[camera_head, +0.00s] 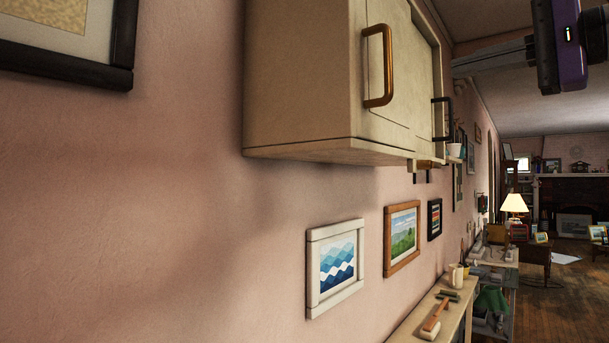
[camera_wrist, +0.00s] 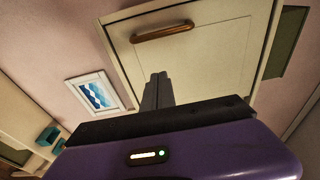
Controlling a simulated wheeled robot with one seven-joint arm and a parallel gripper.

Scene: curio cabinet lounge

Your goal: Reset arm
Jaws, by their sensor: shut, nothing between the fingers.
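My gripper (camera_head: 494,57) reaches in from the upper right in the head view, apart from the cream wall cabinet (camera_head: 305,80). In the wrist view my gripper (camera_wrist: 158,80) points toward the cabinet front (camera_wrist: 215,60), and its fingers are together with nothing between them. The cabinet hangs on the pink wall. Its nearer door (camera_head: 395,85) has a copper-coloured bar handle (camera_head: 378,66), which also shows in the wrist view (camera_wrist: 165,33). The door looks shut. A dark handle (camera_head: 440,119) sits farther along the cabinet.
Framed pictures, among them a white-framed wave picture (camera_head: 336,267), hang below the cabinet. A narrow shelf (camera_head: 410,332) with a brush (camera_head: 435,318) and a mug (camera_head: 456,276) runs along the wall. A lit lamp (camera_head: 513,204) stands farther back. Wooden floor (camera_head: 565,300) is open at the right.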

